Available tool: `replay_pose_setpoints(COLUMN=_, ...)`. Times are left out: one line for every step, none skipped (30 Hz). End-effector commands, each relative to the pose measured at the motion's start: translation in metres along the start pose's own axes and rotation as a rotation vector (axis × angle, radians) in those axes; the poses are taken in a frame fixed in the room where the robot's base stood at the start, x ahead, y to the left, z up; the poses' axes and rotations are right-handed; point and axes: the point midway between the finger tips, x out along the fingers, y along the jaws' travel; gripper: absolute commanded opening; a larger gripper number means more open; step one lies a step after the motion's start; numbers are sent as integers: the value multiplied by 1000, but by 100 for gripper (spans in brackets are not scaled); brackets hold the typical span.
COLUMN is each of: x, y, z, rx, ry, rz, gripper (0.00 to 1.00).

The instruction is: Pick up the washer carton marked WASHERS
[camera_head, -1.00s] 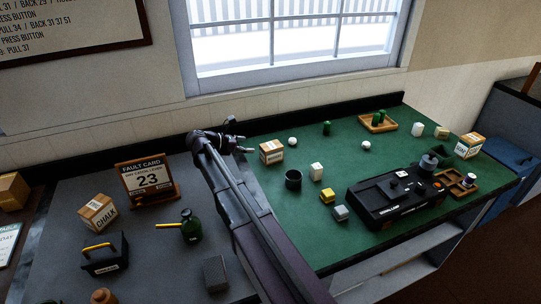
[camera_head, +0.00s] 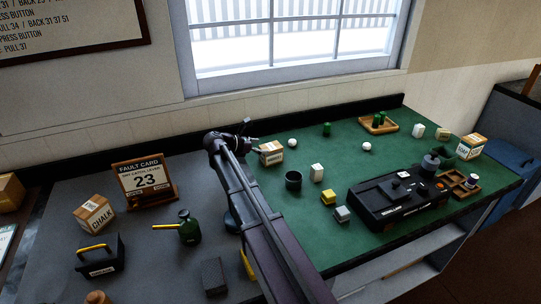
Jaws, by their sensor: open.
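A small tan and white carton (camera_head: 271,154) stands upright near the back left of the green mat. Its dark front label is too small to read surely, but it looks like the washer carton. My gripper (camera_head: 249,136) is at the end of the arm, just left of the carton's upper left edge. It is open and nothing shows in it. I cannot tell whether it touches the carton, and its fingers are small and dark here.
A dark cup (camera_head: 293,180) and a white block (camera_head: 317,172) stand right of the carton. A black device (camera_head: 398,200) fills the mat's right front. Another carton (camera_head: 471,147) stands far right. The fault card (camera_head: 146,180) and chalk box (camera_head: 95,214) stand left.

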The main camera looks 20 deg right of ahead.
Motion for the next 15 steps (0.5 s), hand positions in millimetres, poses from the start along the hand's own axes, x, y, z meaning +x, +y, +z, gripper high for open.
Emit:
replay_pose_setpoints(x=5, y=1, z=-2, rx=0, ry=0, rz=-1, gripper=100)
replay_pose_setpoints(x=8, y=1, z=-2, rx=1, ry=0, rz=-1, gripper=100)
replay_pose_setpoints(x=13, y=2, z=-2, rx=1, ry=0, rz=-1, gripper=100)
replay_pose_setpoints(x=16, y=2, z=-2, rx=1, ry=0, rz=-2, gripper=100)
replay_pose_setpoints(x=20, y=3, z=-2, rx=1, ry=0, rz=-2, gripper=100)
replay_pose_setpoints(x=25, y=3, z=-2, rx=1, ry=0, rz=-2, gripper=100)
replay_pose_setpoints(x=29, y=3, z=-2, rx=1, ry=0, rz=-1, gripper=100)
replay_pose_setpoints(x=32, y=3, z=-2, rx=0, ry=0, rz=-1, gripper=100)
replay_pose_setpoints(x=36, y=3, z=-2, rx=0, ry=0, rz=-1, gripper=100)
replay_pose_setpoints(x=38, y=3, z=-2, rx=0, ry=0, rz=-1, gripper=100)
replay_pose_setpoints(x=40, y=3, z=-2, rx=0, ry=0, rz=-1, gripper=100)
replay_pose_setpoints(x=43, y=3, z=-1, rx=0, ry=0, rz=-1, gripper=100)
replay_pose_setpoints(x=44, y=3, z=-1, rx=-1, ry=0, rz=-1, gripper=100)
replay_pose_setpoints(x=45, y=3, z=-1, rx=-1, ry=0, rz=-1, gripper=100)
replay_pose_setpoints(x=46, y=3, z=0, rx=-1, ry=0, rz=0, gripper=100)
